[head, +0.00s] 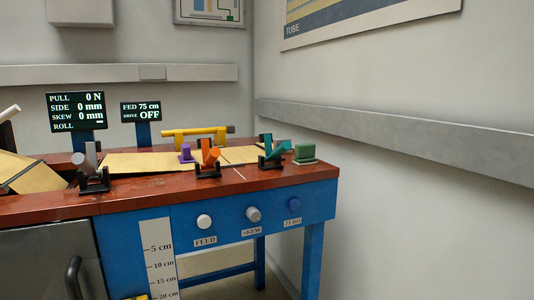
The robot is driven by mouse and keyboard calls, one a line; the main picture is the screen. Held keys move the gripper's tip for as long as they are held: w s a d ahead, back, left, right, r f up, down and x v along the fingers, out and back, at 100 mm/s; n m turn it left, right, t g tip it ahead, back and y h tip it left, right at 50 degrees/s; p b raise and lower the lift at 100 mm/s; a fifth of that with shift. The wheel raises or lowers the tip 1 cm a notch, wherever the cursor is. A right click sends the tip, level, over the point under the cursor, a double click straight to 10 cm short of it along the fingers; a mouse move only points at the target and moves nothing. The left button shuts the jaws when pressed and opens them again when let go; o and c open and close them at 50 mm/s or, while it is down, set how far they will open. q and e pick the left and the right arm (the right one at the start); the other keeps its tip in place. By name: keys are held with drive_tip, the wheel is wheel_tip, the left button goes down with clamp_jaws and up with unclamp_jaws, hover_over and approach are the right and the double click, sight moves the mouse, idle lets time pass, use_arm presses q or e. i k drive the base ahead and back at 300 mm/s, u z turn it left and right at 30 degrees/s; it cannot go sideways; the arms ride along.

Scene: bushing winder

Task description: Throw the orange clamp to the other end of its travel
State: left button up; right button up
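The orange clamp (209,152) is a small lever in a black bracket (208,171) near the front edge of the red-brown bench top. Its lever stands up at a tilt. It sits between a purple block (185,153) on its left and a teal clamp (272,152) on its right. No gripper shows in the head view, so neither gripper's position nor opening can be told.
A grey clamp (86,161) stands further left. A yellow bar (195,132) and a green block (304,152) stand on the bench (150,184). Displays (76,112) rise at the back left. Knobs (204,222) line the blue front. A wall rail (400,135) runs along the right.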

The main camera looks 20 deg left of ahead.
sight(209, 158)
drive_tip(key=z, duration=0.05)
drive_tip(key=i, duration=0.9)
drive_tip(key=u, duration=1.1)
